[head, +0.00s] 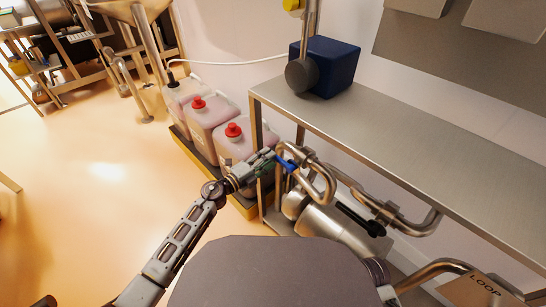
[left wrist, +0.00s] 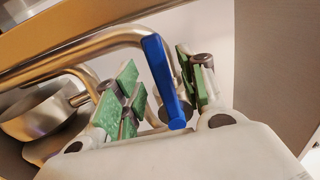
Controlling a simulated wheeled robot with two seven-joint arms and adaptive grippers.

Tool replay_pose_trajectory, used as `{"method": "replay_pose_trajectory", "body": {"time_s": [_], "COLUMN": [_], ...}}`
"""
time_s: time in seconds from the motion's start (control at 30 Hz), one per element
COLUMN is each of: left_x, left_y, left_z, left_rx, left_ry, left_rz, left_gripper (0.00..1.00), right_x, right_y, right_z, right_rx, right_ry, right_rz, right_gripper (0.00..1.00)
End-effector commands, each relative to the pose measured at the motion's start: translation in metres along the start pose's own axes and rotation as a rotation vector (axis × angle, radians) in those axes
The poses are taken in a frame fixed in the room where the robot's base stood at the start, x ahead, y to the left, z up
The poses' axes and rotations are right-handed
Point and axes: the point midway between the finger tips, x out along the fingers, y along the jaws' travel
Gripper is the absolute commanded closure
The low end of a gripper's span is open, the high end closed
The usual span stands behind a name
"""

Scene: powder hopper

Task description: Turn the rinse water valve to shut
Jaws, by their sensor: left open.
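The valve has a blue lever handle (head: 287,164) on steel pipework under the edge of the steel bench. My left gripper (head: 272,162) is at the handle, its arm reaching in from the lower left. In the left wrist view the blue handle (left wrist: 165,80) stands between the green-padded fingers of the left gripper (left wrist: 160,92). The fingers are open, with a gap visible on both sides of the handle. The valve body is mostly hidden behind the handle and gripper. My right gripper is not in view.
Curved steel pipes (head: 325,185) and a steel cylinder (head: 330,228) lie close to the gripper. The steel bench (head: 400,145) overhangs them and carries a dark blue box (head: 328,67). Jugs with red caps (head: 233,131) stand on the left. The floor (head: 90,180) further left is clear.

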Motion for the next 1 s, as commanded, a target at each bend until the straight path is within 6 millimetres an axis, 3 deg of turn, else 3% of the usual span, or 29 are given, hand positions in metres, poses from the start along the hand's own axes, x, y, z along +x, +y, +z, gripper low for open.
{"method": "replay_pose_trajectory", "body": {"time_s": [0.3,0.77,1.0], "left_x": [0.027,0.032,0.032], "left_y": [0.001,0.0,0.0], "left_z": [0.0,0.0,0.0], "left_rx": [-0.002,0.0,0.0], "left_ry": [0.0,0.0,0.0], "left_rz": [-0.001,0.0,0.0], "left_gripper": [0.59,0.59,0.89], "right_x": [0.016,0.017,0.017], "right_y": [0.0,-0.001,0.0], "right_z": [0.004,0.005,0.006], "right_rx": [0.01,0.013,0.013], "right_ry": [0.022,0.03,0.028], "right_rz": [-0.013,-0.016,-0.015], "right_gripper": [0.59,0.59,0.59]}}
